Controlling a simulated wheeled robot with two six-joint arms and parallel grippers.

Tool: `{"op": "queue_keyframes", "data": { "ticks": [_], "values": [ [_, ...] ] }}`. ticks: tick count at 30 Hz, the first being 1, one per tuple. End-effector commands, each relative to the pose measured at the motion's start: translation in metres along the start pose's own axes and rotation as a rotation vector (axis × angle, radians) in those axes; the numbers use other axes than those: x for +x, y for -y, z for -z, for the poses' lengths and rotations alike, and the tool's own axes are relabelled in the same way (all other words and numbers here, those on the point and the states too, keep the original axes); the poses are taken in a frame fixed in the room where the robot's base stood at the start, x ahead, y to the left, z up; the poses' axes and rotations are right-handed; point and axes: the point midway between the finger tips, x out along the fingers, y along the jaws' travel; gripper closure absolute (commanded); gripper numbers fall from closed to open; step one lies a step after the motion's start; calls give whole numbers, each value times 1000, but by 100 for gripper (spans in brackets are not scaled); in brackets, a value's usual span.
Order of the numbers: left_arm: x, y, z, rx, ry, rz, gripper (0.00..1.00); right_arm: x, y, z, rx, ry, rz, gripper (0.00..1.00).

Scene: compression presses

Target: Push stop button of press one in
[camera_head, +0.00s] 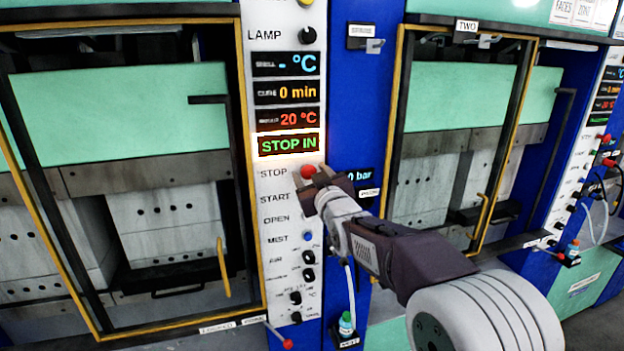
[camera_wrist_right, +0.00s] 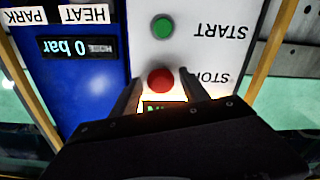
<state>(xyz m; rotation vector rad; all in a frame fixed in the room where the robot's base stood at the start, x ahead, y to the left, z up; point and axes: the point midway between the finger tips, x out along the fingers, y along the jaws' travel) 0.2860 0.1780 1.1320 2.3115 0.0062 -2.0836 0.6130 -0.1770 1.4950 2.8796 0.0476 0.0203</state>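The red stop button (camera_head: 308,172) is on the white control panel (camera_head: 276,235) of the left press, beside the label STOP. The panel's lit display (camera_head: 289,144) reads STOP IN in green. My right gripper (camera_head: 322,187) is right at the button. In the right wrist view the red button (camera_wrist_right: 161,79) shows between the two spread fingers, with nothing held. I cannot tell whether the gripper touches the button or how deep the button sits. The green start button (camera_wrist_right: 162,29) shows close by in the wrist view. My left gripper is not in view.
Knobs (camera_head: 308,257) and a blue mist button (camera_head: 308,237) lie lower on the panel. The yellow-framed door (camera_head: 250,150) stands left of the panel. A blue column (camera_head: 355,110) and press two (camera_head: 455,100) are to the right. A hose (camera_head: 350,285) hangs below my arm.

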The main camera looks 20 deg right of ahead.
Motion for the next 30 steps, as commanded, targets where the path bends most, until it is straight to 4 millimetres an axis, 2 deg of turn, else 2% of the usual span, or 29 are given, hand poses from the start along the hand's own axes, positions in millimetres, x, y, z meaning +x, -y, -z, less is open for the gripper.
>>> {"op": "queue_keyframes", "data": {
  "ticks": [11, 14, 18, 24, 30],
  "values": [
    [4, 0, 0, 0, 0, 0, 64, -4, 1, -4, 0, 5, 1, 43],
    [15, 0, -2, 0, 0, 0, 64, -18, 2, -7, 0, 5, 1, 43],
    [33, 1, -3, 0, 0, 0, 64, -48, 2, -7, 0, 2, 0, 43],
    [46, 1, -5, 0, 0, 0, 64, -82, 1, -4, -1, 3, 0, 43],
    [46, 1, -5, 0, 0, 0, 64, -91, 1, -2, 1, 6, 1, 43]
  ]
}}
